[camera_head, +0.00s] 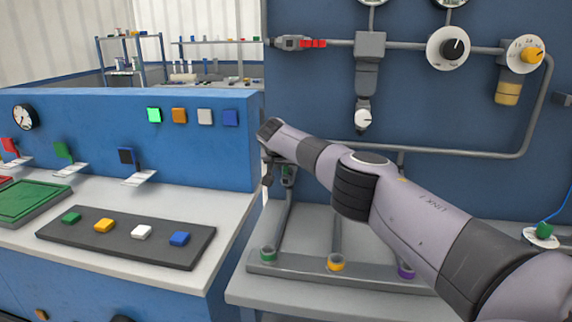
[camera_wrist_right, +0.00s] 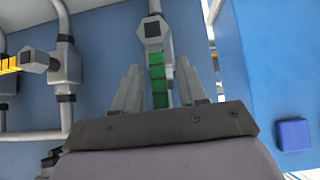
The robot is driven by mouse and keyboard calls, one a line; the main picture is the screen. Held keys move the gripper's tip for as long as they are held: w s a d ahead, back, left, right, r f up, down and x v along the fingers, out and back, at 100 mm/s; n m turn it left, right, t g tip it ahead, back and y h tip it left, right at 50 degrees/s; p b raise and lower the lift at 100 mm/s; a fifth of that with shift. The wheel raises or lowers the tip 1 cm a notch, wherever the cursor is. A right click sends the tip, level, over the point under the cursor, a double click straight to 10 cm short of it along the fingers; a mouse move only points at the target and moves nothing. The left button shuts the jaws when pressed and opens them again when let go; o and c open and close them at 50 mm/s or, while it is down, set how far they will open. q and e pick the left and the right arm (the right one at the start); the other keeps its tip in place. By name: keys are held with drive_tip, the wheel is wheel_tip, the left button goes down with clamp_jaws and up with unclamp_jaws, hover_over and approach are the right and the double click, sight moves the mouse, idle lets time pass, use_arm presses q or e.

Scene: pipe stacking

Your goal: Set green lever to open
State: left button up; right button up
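The green lever (camera_wrist_right: 158,85) shows in the right wrist view as a segmented green handle extending from a grey valve body (camera_wrist_right: 153,31) toward my gripper. My right gripper (camera_wrist_right: 160,72) is open, with one finger on each side of the green handle and visible gaps between. In the head view, my right gripper (camera_head: 268,180) is at the left edge of the pipe panel, above the green-ringed pipe socket (camera_head: 268,254). My gripper and arm mostly hide the green lever there. My left gripper is not in view.
A yellow lever (camera_wrist_right: 10,63) is on a neighbouring valve. A red lever (camera_head: 313,43) is on the upper pipe. The blue console (camera_head: 90,130) stands close left of my right gripper. Dial gauges (camera_head: 448,48) are on the panel.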

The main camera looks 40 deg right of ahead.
drive_tip(key=shift+r, duration=0.1)
drive_tip(key=shift+s+a+r+p, duration=0.15)
drive_tip(key=shift+a+r+p, duration=0.05)
drive_tip(key=shift+r+p, duration=0.25)
drive_tip(key=shift+v, duration=3)
drive_tip(key=shift+s+a+f, duration=0.1)
drive_tip(key=shift+s+f, duration=0.05)
